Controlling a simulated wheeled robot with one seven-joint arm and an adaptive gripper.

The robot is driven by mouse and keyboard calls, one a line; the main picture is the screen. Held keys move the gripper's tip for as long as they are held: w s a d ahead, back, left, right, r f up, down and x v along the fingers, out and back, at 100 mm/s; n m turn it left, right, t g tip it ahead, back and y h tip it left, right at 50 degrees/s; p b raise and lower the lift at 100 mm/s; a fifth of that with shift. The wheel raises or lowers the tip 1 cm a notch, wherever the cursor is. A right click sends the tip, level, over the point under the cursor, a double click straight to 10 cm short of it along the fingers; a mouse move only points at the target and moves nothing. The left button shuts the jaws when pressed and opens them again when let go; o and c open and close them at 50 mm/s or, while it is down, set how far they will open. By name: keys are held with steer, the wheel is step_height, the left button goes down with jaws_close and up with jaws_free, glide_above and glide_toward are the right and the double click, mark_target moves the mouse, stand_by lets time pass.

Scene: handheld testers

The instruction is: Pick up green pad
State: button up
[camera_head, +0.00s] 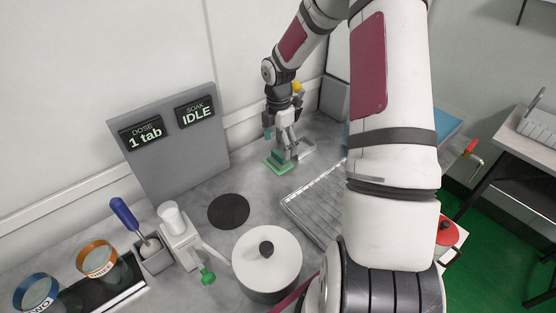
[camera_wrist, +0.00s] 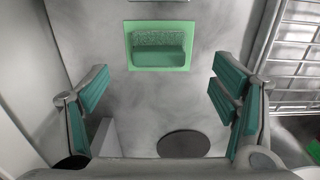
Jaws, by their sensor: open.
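The green pad (camera_wrist: 158,55) lies on the grey counter in the wrist view, a light green flat square with a darker green raised block on it. It also shows in the head view (camera_head: 271,163), partly covered by my gripper (camera_head: 283,146). My gripper (camera_wrist: 162,92) is open and empty, pointing down, with its teal-lined fingers spread wide. In the wrist view the pad lies beyond the fingertips, between their lines and toward the top of the picture. The exact height of the fingertips above the pad cannot be told.
A wire rack (camera_head: 315,200) lies right of the pad. A black disc (camera_head: 229,210) lies on the counter, and a lidded white pot (camera_head: 267,262) stands nearer. A grey panel (camera_head: 170,150) reads "DOSE 1 tab" and "SOAK IDLE". The counter around the pad's near side is clear.

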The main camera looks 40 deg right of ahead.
mark_target(278, 153)
step_height(278, 153, down, 5)
steer(key=shift+w+d+f, duration=0.1)
steer(key=c, duration=1.1)
